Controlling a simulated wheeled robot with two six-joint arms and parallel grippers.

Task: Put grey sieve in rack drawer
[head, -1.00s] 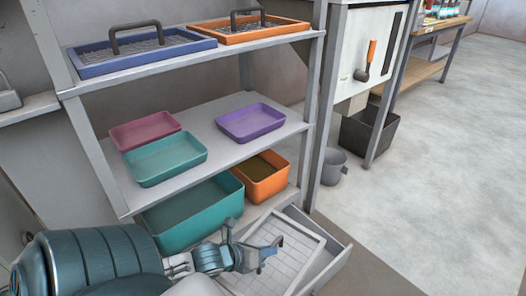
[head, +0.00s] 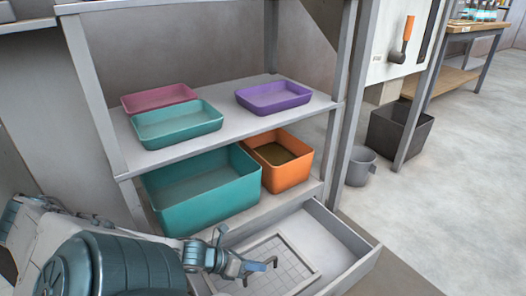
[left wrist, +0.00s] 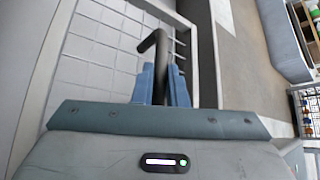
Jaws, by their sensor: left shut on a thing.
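The grey sieve (head: 291,261), a pale flat frame with a grid mesh, shows over the left part of the open rack drawer (head: 352,268). Whether it rests on the drawer floor or hangs just above it I cannot tell. My left gripper (head: 258,268) is at the sieve's dark handle, shut on it. In the left wrist view the blue fingers (left wrist: 162,84) close around the handle (left wrist: 155,48), with the mesh (left wrist: 100,45) behind. My arm hides the near left part of the sieve. My right gripper is not in view.
Above the drawer stand a large teal bin (head: 200,195) and an orange bin (head: 278,165). The shelf over them (head: 225,140) holds teal, pink and purple trays. A rack post (head: 350,120) rises at the right. A grey bucket (head: 360,167) and a dark bin (head: 400,130) stand beyond.

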